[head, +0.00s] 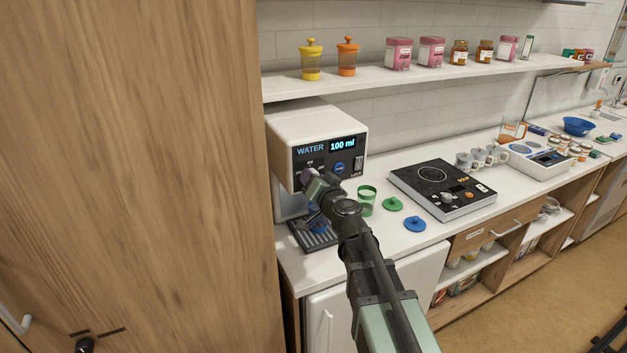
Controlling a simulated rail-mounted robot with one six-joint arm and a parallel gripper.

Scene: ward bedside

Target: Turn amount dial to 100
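The water dispenser (300,127) is a white box with a dark front panel at the left end of the counter. Its display (342,144) reads "WATER" and "100 ml". A pale purple-grey knob, which looks like the amount dial (307,174), shows at the lower left of the panel, partly covered by my gripper. My gripper (312,181) is at this dial. Its fingers are small and overlap the dial, so I cannot tell whether they are closed on it. A blue button (339,168) and a lock switch (357,165) sit to the right.
A green cup (367,199) stands close to the right of my gripper. A green lid (392,204) and a blue lid (415,224) lie on the counter. A black hot plate (441,187) is further right. A tall wooden panel (130,170) closes off the left; a jar shelf (400,77) hangs above.

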